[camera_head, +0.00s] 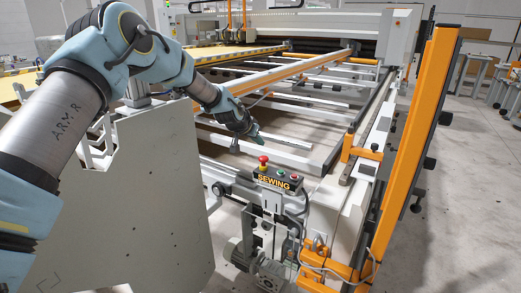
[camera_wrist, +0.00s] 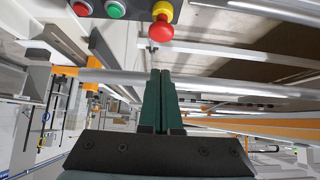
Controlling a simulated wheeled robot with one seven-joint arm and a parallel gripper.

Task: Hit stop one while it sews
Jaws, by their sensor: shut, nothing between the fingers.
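A control box labelled "SEWING" (camera_head: 274,183) stands at the near end of the gantry. On it, in the head view, is a red mushroom stop button (camera_head: 263,160) on a yellow collar at the left end. The stop button also shows at the top of the wrist view (camera_wrist: 161,30). A green button (camera_wrist: 116,9) and a red button (camera_wrist: 82,8) sit beside it on the box. My gripper (camera_head: 256,139) is just above and behind the stop button in the head view, apart from it. Its green fingers (camera_wrist: 161,74) are shut with nothing between them, tips below the stop button in the wrist view.
Long rails and an orange beam (camera_head: 300,67) cross the machine bed. An orange upright guard (camera_head: 412,140) stands to the right. A pale panel (camera_head: 130,200) fills the lower left below my arm. Open floor (camera_head: 460,190) lies at right.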

